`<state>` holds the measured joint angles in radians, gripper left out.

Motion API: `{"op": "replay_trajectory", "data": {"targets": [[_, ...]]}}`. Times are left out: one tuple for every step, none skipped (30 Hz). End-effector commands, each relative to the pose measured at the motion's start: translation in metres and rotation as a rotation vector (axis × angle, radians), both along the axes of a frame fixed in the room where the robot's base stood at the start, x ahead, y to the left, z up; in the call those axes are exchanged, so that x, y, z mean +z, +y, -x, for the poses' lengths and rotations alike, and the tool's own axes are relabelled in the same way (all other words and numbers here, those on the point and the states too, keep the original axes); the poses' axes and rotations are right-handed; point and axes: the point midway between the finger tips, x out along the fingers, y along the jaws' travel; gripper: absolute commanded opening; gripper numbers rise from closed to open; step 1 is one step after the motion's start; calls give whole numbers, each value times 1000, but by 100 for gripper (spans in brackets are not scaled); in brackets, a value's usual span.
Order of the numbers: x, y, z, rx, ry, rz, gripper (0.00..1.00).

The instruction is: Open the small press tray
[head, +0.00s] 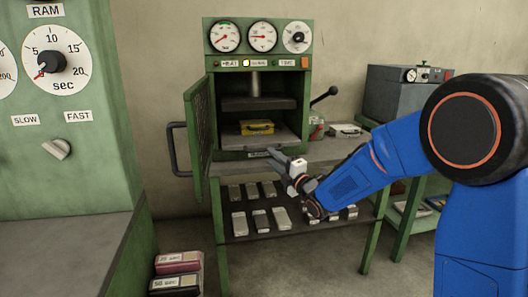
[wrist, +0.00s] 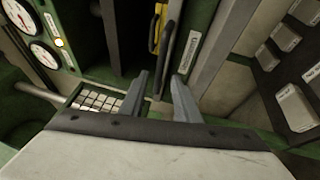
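The small press (head: 258,85) is a green cabinet with dials on top, and its mesh guard door (head: 199,125) stands open to the left. Inside, the grey tray (head: 283,139) lies in the press with a yellow block (head: 257,127) on it. My gripper (head: 262,154) is in front of the tray's front edge, just below the opening. In the wrist view my gripper (wrist: 160,76) is open, with a gap between its fingers. A dark bar handle (wrist: 166,50) runs between or just beyond the fingertips; contact cannot be told. The yellow block (wrist: 156,28) shows past it.
A shelf (head: 293,232) below holds several grey blocks. A dark lever (head: 323,96) sticks out at the press's right. The guard door's handle (head: 176,150) juts left. A large green machine (head: 65,140) stands at left, and a grey box (head: 400,94) stands at right.

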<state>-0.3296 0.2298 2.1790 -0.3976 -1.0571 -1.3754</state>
Motion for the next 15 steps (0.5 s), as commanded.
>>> {"op": "replay_trajectory", "data": {"targets": [[2,6,-7,1,-2,-1,29],[3,9,-11,0,-1,-1,29],[4,13,-17,0,-2,-1,29],[4,16,-20,0,-1,-1,29],[5,19,-24,1,0,0,29],[7,23,-28,1,-1,0,29],[7,25,-31,1,-1,0,29],[8,28,-34,1,-1,0,29],[8,30,-37,1,-1,0,29],[9,32,-39,1,-1,0,29],[9,34,-41,1,0,0,29],[10,35,-43,1,0,0,29],[10,36,-45,0,0,0,29],[11,37,-46,0,-1,-1,29],[11,38,-47,0,-1,-1,29]]}}
